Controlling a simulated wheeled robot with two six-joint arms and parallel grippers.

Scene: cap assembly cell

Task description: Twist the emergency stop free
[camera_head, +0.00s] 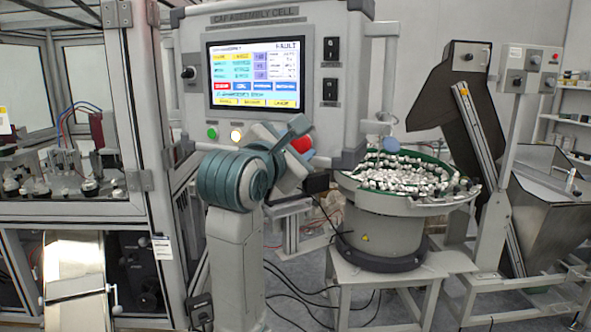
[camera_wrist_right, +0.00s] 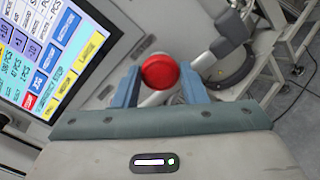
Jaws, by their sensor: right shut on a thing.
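The emergency stop is a round red button; it shows in the head view (camera_head: 302,144) at the lower right of the control panel (camera_head: 345,105), partly covered by my gripper. In the right wrist view the red button (camera_wrist_right: 160,71) sits between the two blue-grey fingers. My right gripper (camera_wrist_right: 161,82) is shut on it, one finger at each side. In the head view my right arm rises from the bottom and its gripper (camera_head: 300,152) reaches the button. My left gripper is in neither view.
The panel screen (camera_head: 254,75) reads FAULT. A green button (camera_head: 212,134) and a lit button (camera_head: 237,136) sit below it. A bowl feeder (camera_head: 378,235) full of small white parts stands close at the right. A framed glass enclosure (camera_head: 75,213) stands at the left.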

